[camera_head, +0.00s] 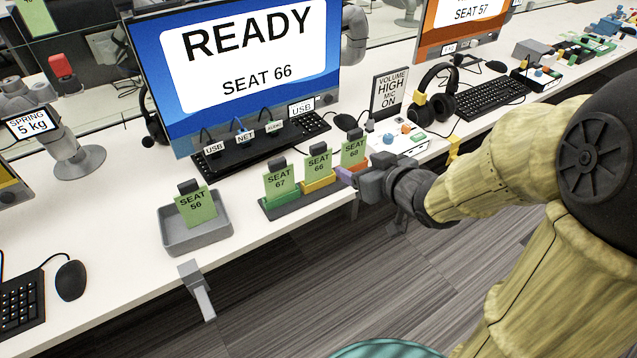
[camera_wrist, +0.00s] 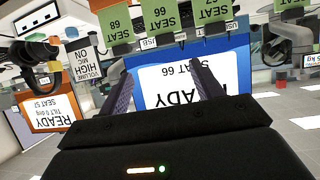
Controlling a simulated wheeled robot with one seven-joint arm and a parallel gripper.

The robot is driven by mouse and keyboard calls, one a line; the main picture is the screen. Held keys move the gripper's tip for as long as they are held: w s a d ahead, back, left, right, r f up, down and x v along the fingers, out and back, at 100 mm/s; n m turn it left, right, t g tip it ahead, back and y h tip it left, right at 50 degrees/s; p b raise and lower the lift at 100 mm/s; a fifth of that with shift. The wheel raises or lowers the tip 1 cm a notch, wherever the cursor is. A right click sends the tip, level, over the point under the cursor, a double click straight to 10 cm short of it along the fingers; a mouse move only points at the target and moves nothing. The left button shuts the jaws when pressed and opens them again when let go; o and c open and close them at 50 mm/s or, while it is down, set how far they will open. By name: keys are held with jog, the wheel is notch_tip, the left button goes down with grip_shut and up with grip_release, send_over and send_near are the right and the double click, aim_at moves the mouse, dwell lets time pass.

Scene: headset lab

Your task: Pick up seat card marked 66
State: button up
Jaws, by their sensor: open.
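The green seat card marked 66 (camera_head: 318,162) stands upright in a yellow base, in the middle of a dark rack (camera_head: 300,208) at the table's front edge. Card 67 (camera_head: 281,181) stands to its left and card 68 (camera_head: 354,150) to its right. My gripper (camera_head: 346,175) is at the rack's right end, in front of card 68. In the upside-down wrist view, my gripper (camera_wrist: 162,68) is open and empty, its fingers pointing toward card 66 (camera_wrist: 164,16). Card 68 (camera_wrist: 115,25) is to the left there.
A grey tray (camera_head: 198,238) holding a card marked 56 (camera_head: 195,205) stands left of the rack. A monitor (camera_head: 240,65) reading READY SEAT 66 and a keyboard (camera_head: 255,150) are behind. A mouse (camera_head: 344,122) and a control box (camera_head: 400,142) sit behind right.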

jog(key=shift+s+a+n+y, duration=0.1)
jog(key=shift+a+n+y, duration=0.2)
jog(key=shift+a+y, duration=0.2)
jog(key=p, duration=0.6)
send_near(318, 150)
jog(key=x, duration=0.5)
jog(key=shift+a+f, duration=0.1)
jog(key=shift+w, duration=0.25)
